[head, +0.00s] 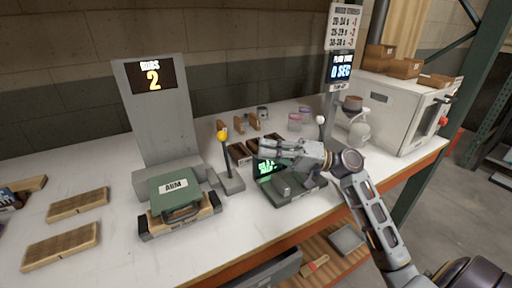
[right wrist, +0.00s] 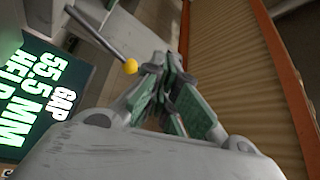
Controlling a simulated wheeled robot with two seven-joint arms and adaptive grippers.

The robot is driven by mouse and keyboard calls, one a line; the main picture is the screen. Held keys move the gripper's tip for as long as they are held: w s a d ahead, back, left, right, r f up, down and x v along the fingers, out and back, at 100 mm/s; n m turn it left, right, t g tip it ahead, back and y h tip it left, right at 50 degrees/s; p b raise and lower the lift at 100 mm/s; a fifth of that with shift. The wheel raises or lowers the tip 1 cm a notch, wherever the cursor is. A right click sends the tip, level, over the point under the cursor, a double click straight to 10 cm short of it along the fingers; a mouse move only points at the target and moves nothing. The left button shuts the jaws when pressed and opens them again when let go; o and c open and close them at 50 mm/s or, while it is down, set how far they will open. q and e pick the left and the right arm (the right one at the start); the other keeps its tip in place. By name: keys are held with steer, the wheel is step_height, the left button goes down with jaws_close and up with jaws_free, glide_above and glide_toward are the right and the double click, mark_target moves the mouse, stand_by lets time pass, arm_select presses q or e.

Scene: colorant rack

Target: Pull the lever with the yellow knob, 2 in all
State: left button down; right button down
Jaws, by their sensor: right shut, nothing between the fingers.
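The lever with the yellow knob (head: 223,136) stands nearly upright on a grey base left of the middle of the bench. Its yellow knob also shows in the right wrist view (right wrist: 131,66), at the end of a dark rod, left of the fingers. My right gripper (head: 268,148) is shut and empty, to the right of the knob and apart from it, above a grey device with a green-lettered screen (head: 268,168). In the right wrist view its fingers (right wrist: 172,88) lie together. My left gripper is not in view.
A grey panel shows a yellow "2" (head: 152,78). A green box marked "ARM" (head: 175,190) sits left of the lever. A white-knobbed lever (head: 320,120) stands behind my right gripper. A white machine (head: 400,110) is at the right. The wrist-view screen (right wrist: 40,95) reads "GAP 55.5 MM HELD".

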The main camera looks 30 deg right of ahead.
steer(key=v, duration=0.6)
steer(key=shift+d, duration=0.2)
steer(key=shift+r, duration=0.1)
stand_by(2.1)
